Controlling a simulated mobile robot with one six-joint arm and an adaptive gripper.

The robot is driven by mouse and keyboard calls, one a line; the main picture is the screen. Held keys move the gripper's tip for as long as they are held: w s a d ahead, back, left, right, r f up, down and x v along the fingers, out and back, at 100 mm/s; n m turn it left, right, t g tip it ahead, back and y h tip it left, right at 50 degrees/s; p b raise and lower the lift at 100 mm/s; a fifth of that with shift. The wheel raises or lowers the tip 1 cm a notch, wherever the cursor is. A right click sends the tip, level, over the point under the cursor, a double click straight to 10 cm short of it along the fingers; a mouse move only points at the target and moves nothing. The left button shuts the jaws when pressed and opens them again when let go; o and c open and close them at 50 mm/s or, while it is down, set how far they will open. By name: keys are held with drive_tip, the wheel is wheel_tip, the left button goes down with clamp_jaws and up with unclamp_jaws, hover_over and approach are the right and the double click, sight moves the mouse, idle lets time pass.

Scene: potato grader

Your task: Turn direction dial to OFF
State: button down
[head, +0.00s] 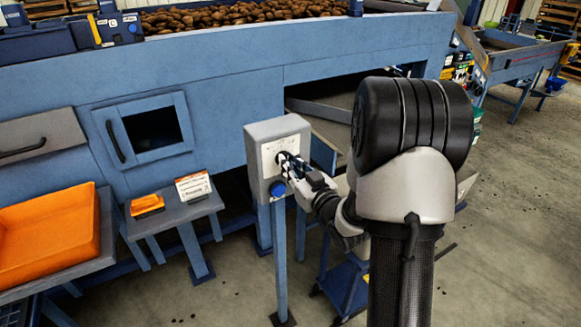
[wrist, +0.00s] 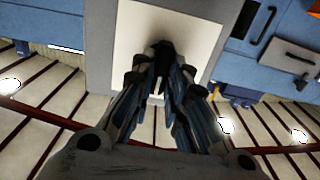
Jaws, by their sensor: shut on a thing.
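The direction dial is a small black knob (wrist: 162,50) on the pale face plate of a grey control box (head: 256,133). The box stands on a blue post. In the head view my gripper (head: 287,164) is at the plate and covers most of the dial. In the wrist view my gripper (wrist: 165,62) has its fingertips closed around the knob. The dial's pointer and the lettering around it are hidden or too small to read. A blue round button (head: 278,189) sits on the box below the gripper.
The blue grader (head: 220,90) with potatoes (head: 230,14) on top stands behind the box. An orange tray (head: 50,237) and a small table (head: 172,213) with an orange item (head: 147,206) and a sign (head: 193,187) are to the left. Open floor lies at the right.

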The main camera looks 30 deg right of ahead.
drive_tip(key=c, duration=1.6)
unclamp_jaws()
drive_tip(key=shift+s, duration=0.1)
drive_tip(key=s, duration=0.7)
drive_tip(key=shift+s+d, duration=0.1)
drive_tip(key=shift+s, duration=0.1)
